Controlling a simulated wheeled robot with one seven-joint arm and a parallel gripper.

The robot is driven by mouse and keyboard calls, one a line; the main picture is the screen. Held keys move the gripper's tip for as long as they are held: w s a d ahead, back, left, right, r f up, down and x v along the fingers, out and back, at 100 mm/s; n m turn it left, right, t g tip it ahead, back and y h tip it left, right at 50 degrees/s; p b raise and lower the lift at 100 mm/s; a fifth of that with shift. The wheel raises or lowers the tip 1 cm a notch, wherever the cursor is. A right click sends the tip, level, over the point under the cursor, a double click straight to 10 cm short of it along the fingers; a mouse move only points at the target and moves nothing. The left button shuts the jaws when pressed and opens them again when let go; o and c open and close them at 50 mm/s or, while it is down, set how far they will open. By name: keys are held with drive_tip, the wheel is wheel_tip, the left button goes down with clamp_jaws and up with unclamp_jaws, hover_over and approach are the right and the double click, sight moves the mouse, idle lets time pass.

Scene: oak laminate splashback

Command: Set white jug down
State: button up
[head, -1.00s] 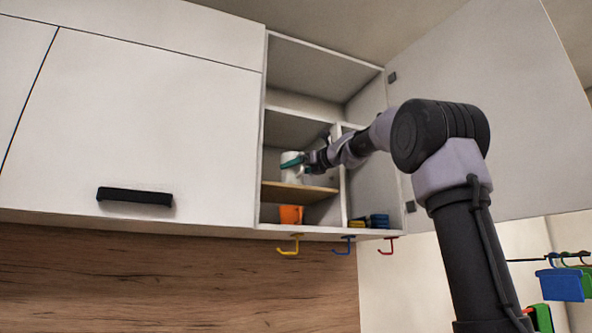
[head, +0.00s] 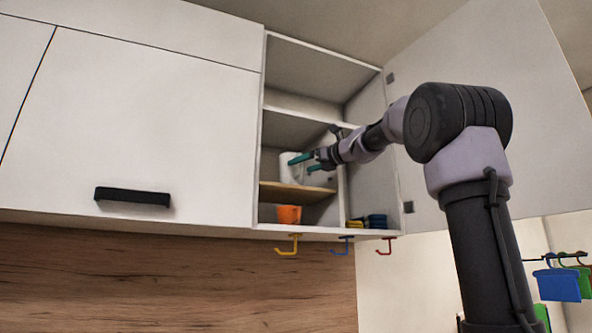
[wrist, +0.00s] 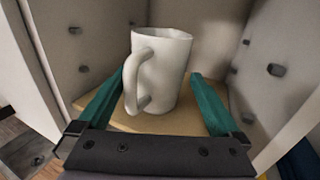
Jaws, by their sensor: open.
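The white jug (wrist: 168,72) stands upright on the wooden shelf board (wrist: 190,122) inside the open cabinet, its handle turned toward the wrist camera. In the head view the jug (head: 290,168) is partly behind my gripper (head: 304,164). In the wrist view my gripper (wrist: 150,92) is open, with one green finger on each side of the jug's lower front. The right finger shows a gap to the jug; the left fingertip is close to the handle side, and I cannot tell whether it touches.
An orange cup (head: 289,214) stands below the shelf board. Blue and yellow items (head: 368,221) lie in the right compartment, beside an upright divider (head: 341,190). The cabinet door (head: 490,100) stands open at the right. Coloured hooks (head: 288,246) hang under the cabinet.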

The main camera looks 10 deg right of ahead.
drive_tip(key=v, duration=0.7)
drive_tip(key=s+f+n+g+h, duration=0.2)
drive_tip(key=s+f+n, duration=0.6)
drive_tip(key=f, duration=0.6)
drive_tip(key=s+f+n+g+h, duration=0.3)
drive_tip(key=s+f+n, duration=0.6)
drive_tip(key=f, duration=0.5)
drive_tip(key=s+a+f+n+g+h, duration=0.1)
drive_tip(key=s+f+n+g+h, duration=0.1)
drive_tip(key=s+f+n, duration=0.6)
wheel_tip(320, 180, down, 7)
drive_tip(key=shift+s+f+g+h, duration=0.15)
drive_tip(key=shift+s+g+h, duration=0.2)
drive_tip(key=shift+g+h, duration=0.05)
